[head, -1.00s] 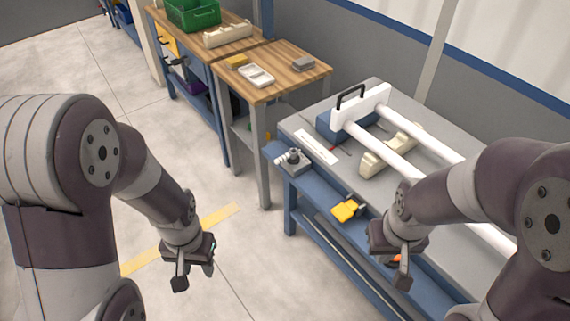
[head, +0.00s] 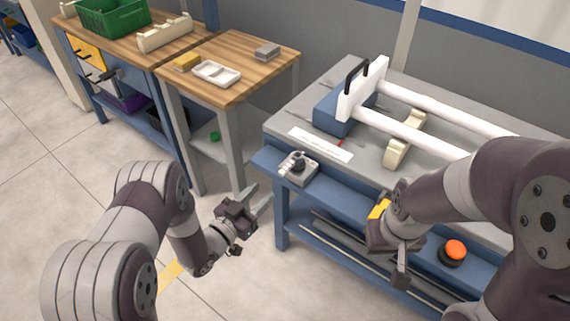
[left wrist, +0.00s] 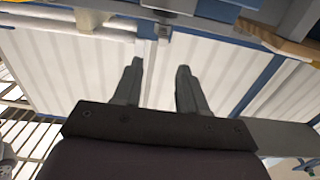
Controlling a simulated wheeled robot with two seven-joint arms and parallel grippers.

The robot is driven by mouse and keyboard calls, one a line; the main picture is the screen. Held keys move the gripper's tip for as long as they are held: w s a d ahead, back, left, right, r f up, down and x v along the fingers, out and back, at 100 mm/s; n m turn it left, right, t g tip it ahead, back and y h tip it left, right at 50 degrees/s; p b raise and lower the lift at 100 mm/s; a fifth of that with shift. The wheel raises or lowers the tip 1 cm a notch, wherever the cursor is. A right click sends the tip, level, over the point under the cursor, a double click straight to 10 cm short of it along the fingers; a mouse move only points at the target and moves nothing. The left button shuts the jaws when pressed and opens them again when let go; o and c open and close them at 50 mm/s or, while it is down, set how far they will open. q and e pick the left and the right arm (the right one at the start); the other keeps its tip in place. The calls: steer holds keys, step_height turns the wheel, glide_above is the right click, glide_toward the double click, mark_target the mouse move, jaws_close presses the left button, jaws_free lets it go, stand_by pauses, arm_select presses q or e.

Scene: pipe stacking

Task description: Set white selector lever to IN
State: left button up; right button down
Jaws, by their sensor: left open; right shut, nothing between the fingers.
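A grey selector box (head: 301,173) sits at the left end of the blue front ledge of the pipe bench. Its white lever (head: 286,167) sticks out from a dark round knob toward the left; its IN marking cannot be read. My left gripper (head: 262,200) is open and empty, apart from the selector, to its lower left and pointing toward the bench. Its spread fingers show in the left wrist view (left wrist: 160,78) with nothing between them. My right gripper (head: 400,276) is shut and empty, in front of the ledge, well right of the selector.
A yellow part (head: 379,209) on the ledge is partly hidden by my right gripper. An orange button (head: 455,249) is right of it. White pipes (head: 430,102) and a white strip (head: 320,145) lie on the bench. A wooden table (head: 235,85) stands behind left.

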mark_target(281, 173)
arm_select(q)
steer(key=x, duration=1.2)
steer(key=shift+w+a, duration=0.1)
steer(key=shift+a, duration=0.05)
steer(key=shift+f, duration=0.1)
jaws_close()
